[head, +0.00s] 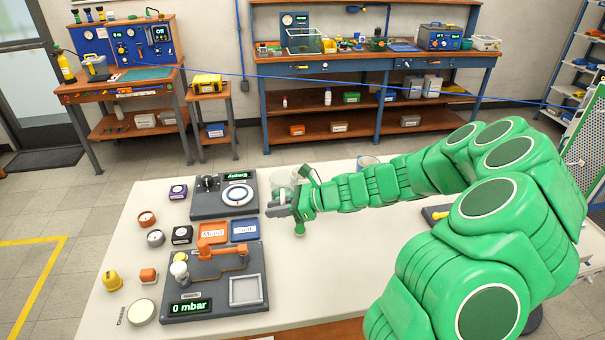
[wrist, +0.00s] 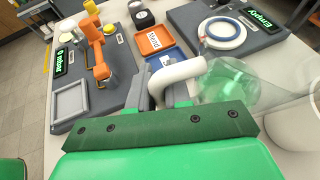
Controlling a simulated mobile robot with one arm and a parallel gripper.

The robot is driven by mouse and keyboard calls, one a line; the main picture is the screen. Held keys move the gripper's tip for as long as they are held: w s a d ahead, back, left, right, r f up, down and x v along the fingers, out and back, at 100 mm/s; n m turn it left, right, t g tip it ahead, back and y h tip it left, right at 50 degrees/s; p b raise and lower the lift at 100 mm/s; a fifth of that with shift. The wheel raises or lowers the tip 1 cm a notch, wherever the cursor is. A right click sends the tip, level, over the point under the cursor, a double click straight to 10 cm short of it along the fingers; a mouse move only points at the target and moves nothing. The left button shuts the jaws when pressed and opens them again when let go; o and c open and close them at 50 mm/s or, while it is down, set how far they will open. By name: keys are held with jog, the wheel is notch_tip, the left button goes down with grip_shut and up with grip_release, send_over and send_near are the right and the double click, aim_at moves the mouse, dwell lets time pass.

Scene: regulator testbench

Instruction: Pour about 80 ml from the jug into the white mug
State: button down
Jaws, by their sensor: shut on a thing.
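My gripper (head: 283,204) is shut on the white handle (wrist: 178,78) of the clear jug (head: 281,181). A white round-walled vessel (wrist: 294,122), apparently the white mug, is at the right edge of the wrist view, beside the jug and cut off by the frame. Its inside is not visible. In the head view that spot is largely hidden by my gripper and the jug.
A grey station with a white ring (head: 237,193) and a lit "Empty" display (wrist: 262,18) is left of the jug. A pressure station (head: 188,306) reads 0 mbar. Orange (head: 214,232) and blue (head: 244,231) trays lie between. Another cup (head: 369,161) stands behind my arm.

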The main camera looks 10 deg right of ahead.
aim_at(289, 173)
jog(key=shift+f, duration=0.4)
jog(key=shift+w+d, duration=0.1)
jog(key=w+r+m, duration=0.1)
jog(key=w+d+m+g+y, duration=0.1)
jog(key=w+d+r+m+y, duration=0.1)
jog(key=shift+r+m, duration=0.3)
jog(key=shift+m, duration=0.1)
jog(key=r, duration=0.1)
jog(key=w+r+y, duration=0.1)
jog(key=d+r+m, duration=0.1)
jog(key=shift+w+r+g, duration=0.15)
jog(key=shift+r+g, duration=0.05)
jog(key=shift+g, duration=0.2)
jog(key=shift+w+d+r+m+y, duration=0.2)
jog(key=shift+r+m+y, duration=0.1)
jog(key=shift+r+m, duration=0.15)
jog(key=shift+w+d+r+m+y, duration=0.2)
jog(key=shift+r+m+y, duration=0.15)
jog(key=shift+m, duration=0.1)
jog(key=shift+w+d+m+y, duration=0.1)
jog(key=shift+w+m+y, duration=0.1)
jog(key=shift+m+y, duration=0.3)
jog(key=shift+w+d+r+m, duration=0.25)
jog(key=shift+r+m, duration=0.2)
jog(key=shift+m, duration=0.15)
jog(key=shift+w+r+m+y, duration=0.15)
jog(key=shift+r+m+y, duration=0.15)
jog(key=shift+m+y, duration=0.1)
